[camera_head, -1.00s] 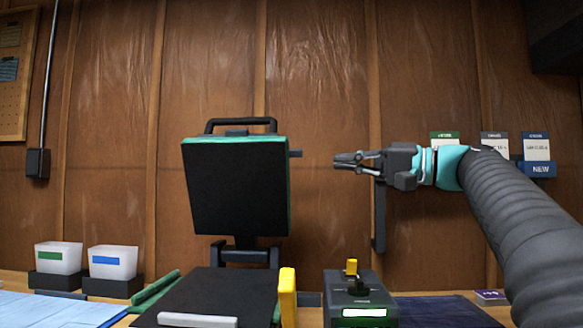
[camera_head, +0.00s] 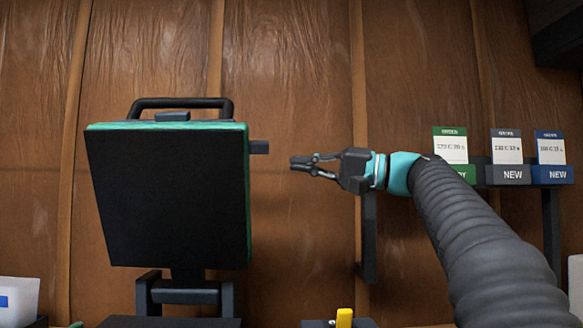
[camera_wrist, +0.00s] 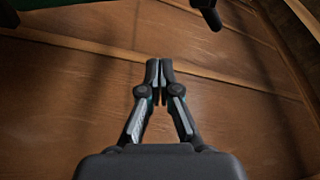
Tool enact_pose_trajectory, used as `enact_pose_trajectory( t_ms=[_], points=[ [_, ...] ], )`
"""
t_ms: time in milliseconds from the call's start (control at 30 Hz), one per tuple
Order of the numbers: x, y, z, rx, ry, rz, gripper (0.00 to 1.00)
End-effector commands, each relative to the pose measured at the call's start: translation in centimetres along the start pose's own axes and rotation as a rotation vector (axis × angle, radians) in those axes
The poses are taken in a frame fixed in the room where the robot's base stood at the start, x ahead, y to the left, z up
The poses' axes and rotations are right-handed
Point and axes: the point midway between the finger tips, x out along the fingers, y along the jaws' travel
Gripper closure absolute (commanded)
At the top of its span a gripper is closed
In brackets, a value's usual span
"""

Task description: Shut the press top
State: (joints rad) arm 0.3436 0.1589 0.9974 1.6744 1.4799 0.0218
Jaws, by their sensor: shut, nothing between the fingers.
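The press top (camera_head: 168,198) stands raised and open in the head view, a black plate with a green edge. A black bar handle (camera_head: 180,103) runs along its upper edge, and a short dark peg (camera_head: 259,147) sticks out on its right side. The press base (camera_head: 170,321) shows only as a strip at the bottom edge. My gripper (camera_head: 294,164) is shut and empty, pointing left, a little right of the peg and apart from it. In the wrist view my gripper (camera_wrist: 159,66) shows its fingertips together. A dark rod end at the top right there is partly cut off.
A dark vertical bracket (camera_head: 369,238) is on the wall below my gripper. A yellow knob (camera_head: 344,318) shows at the bottom. A white bin (camera_head: 18,301) is at lower left.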

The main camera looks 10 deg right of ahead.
Motion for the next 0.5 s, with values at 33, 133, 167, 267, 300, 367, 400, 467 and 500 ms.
enact_pose_trajectory(
  t_ms=[33,133,167,267,300,367,400,467,500],
  points=[
    [1.0,-0.1,0.1,0.001,-0.004,-0.001,1.0],
    [2.8,-0.1,0.1,0.001,-0.005,-0.002,1.0],
    [3.4,-0.1,0.1,0.001,-0.005,-0.002,1.0],
    [5.2,-0.1,0.0,0.0,-0.004,-0.001,1.0],
    [5.9,-0.1,0.0,0.0,-0.003,-0.001,1.0],
    [7.0,-0.1,-0.1,0.001,-0.002,-0.001,1.0],
    [7.8,-0.1,-0.1,0.002,-0.003,0.0,1.0],
    [8.8,-0.1,-0.1,0.001,-0.001,0.0,1.0],
    [8.2,0.1,0.7,-0.001,0.002,0.001,1.0]
  ],
)
